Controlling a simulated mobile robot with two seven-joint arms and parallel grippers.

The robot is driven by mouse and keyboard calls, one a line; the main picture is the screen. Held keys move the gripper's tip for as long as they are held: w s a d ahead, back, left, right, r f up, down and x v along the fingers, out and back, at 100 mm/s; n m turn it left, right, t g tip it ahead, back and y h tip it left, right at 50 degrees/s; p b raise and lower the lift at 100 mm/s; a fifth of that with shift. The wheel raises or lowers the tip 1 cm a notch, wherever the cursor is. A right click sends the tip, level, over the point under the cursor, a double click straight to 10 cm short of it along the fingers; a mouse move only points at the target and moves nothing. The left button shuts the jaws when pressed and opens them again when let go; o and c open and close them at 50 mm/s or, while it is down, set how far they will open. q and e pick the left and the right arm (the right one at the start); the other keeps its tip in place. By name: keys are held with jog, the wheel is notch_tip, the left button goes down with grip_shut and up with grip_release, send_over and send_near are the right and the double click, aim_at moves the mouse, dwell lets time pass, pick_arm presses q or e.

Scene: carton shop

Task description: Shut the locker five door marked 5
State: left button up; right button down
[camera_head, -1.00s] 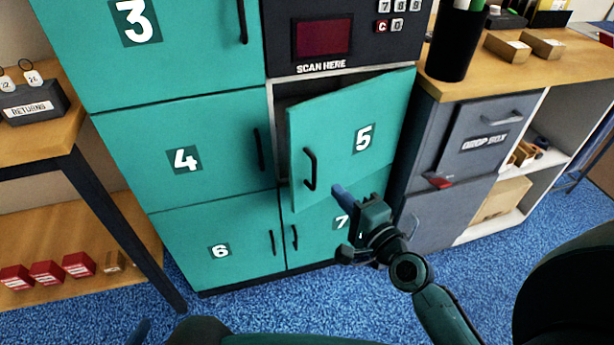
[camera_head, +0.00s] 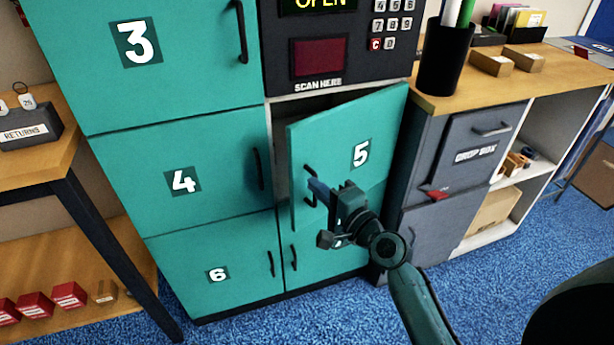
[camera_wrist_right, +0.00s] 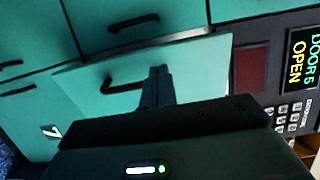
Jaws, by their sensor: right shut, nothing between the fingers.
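The teal locker door marked 5 (camera_head: 375,128) stands ajar in the head view, hinged on its right, with a dark gap along its left and top edges. Its black handle (camera_head: 310,184) is partly hidden by my right gripper. My right gripper (camera_head: 318,189) is shut and empty, its fingertips in front of the door beside the handle. In the right wrist view the fingers (camera_wrist_right: 157,84) point at the door (camera_wrist_right: 190,62), just beside the handle (camera_wrist_right: 124,84). I cannot tell whether they touch the door. My left gripper is not in view.
The keypad panel (camera_head: 350,60) above the door reads OPEN. Locker doors 3 (camera_head: 180,60), 4 (camera_head: 215,160) and 6 (camera_head: 210,250) look shut. A grey drop box cabinet (camera_head: 465,185) stands to the right. A returns table (camera_head: 40,165) is at left.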

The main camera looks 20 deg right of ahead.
aim_at(298, 171)
jog(key=x, duration=0.4)
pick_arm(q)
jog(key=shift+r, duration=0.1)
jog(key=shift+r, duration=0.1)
